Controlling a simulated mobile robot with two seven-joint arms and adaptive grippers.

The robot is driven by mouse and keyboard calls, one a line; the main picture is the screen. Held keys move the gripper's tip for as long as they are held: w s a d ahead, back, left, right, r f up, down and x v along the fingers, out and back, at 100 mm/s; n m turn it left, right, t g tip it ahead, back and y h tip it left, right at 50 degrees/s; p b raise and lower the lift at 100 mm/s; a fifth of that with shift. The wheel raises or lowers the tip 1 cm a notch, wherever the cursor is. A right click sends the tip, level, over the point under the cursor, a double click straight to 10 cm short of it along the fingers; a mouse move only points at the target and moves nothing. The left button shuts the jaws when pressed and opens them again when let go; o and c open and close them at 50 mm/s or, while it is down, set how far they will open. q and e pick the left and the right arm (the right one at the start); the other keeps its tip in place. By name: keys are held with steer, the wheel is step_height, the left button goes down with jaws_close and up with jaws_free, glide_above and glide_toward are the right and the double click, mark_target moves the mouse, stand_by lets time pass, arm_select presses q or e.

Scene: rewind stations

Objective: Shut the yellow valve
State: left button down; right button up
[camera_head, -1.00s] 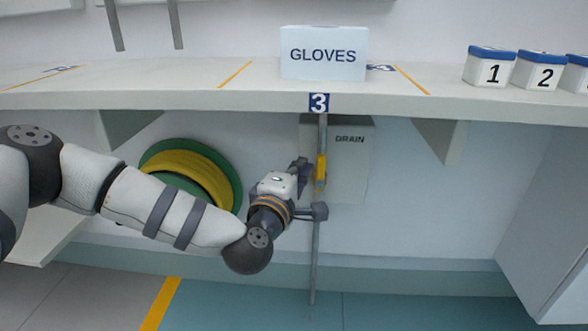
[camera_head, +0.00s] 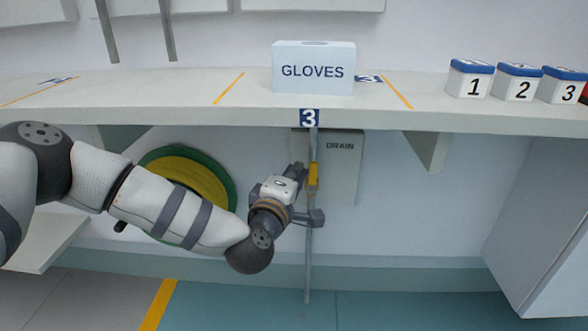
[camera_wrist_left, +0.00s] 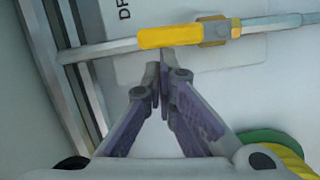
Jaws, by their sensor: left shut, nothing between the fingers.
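The yellow valve (camera_head: 313,175) sits on a thin vertical grey pipe under the shelf. In the left wrist view its yellow lever (camera_wrist_left: 170,36) lies along the pipe, beside the brass-coloured valve body (camera_wrist_left: 215,31). My left gripper (camera_head: 299,168) is just left of the valve in the head view. In the left wrist view my left gripper (camera_wrist_left: 160,74) is shut and empty, its fingertips close below the lever. I cannot tell whether they touch it. My right gripper is not in view.
A grey DRAIN panel (camera_head: 342,180) is on the wall behind the pipe. A green and yellow hose reel (camera_head: 205,175) is behind my left arm. The shelf edge (camera_head: 230,114) runs above, with a GLOVES box (camera_head: 313,68) and numbered boxes (camera_head: 517,82) on it. The floor right of the pipe is clear.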

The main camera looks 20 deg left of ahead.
arm_select(q)
steer(key=w+d+f+m+g+y+p, duration=0.2)
steer(key=d+m+p, duration=0.6)
steer(key=m, duration=0.3)
steer(key=shift+w+d+g+y+p, duration=0.2)
steer(key=shift+d+g+y+p, duration=0.2)
steer(key=shift+p, duration=0.2)
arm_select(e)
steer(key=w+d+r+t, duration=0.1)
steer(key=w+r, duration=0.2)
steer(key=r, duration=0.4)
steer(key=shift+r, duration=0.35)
arm_select(q)
steer(key=shift+f, duration=0.1)
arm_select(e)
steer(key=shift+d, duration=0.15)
